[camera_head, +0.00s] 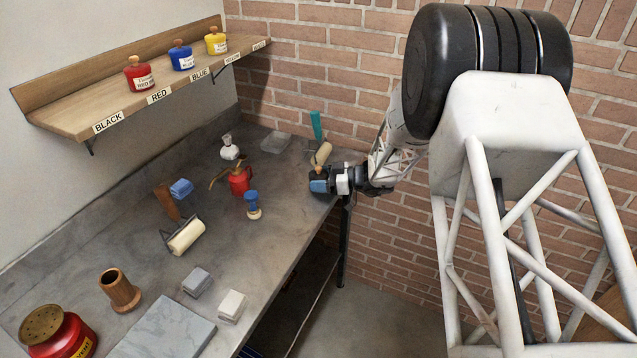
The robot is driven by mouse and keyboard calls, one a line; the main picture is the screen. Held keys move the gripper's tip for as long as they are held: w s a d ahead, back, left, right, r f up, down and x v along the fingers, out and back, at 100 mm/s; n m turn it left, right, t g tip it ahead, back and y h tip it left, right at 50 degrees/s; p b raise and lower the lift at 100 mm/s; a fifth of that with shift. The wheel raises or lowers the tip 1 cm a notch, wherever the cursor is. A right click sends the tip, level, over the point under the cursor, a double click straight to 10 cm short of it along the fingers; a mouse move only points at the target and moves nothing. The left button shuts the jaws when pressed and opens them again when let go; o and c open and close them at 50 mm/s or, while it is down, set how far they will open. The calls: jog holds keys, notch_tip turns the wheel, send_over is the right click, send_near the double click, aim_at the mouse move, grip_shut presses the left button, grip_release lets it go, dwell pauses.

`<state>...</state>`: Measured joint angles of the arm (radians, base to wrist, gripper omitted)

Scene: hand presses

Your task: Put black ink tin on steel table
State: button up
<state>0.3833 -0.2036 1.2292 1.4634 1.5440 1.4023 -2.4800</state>
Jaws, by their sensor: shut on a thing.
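My gripper (322,185) is at the far right end of the grey steel table (235,268), by its right edge. It is shut on a small dark thing (319,172), which looks like the black ink tin. The place above the BLACK label (108,122) on the wooden shelf (75,110) is empty. The red tin (139,75), blue tin (182,57) and yellow tin (216,42) stand on that shelf.
A cream roller with a turquoise handle (316,125) lies just behind my gripper. A red oil can (239,182), a blue-topped stamp (253,206) and a clear tray (275,143) are to the left. A roller (186,237) and grey slab (165,330) lie nearer. The table's middle has bare patches.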

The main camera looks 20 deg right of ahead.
jog(key=shift+f, duration=0.55)
jog(key=shift+f, duration=0.15)
jog(key=o, duration=1.1)
jog(key=shift+d, duration=0.1)
jog(key=v, duration=1.1)
jog(key=shift+s+d, duration=0.15)
jog(key=shift+d, duration=0.2)
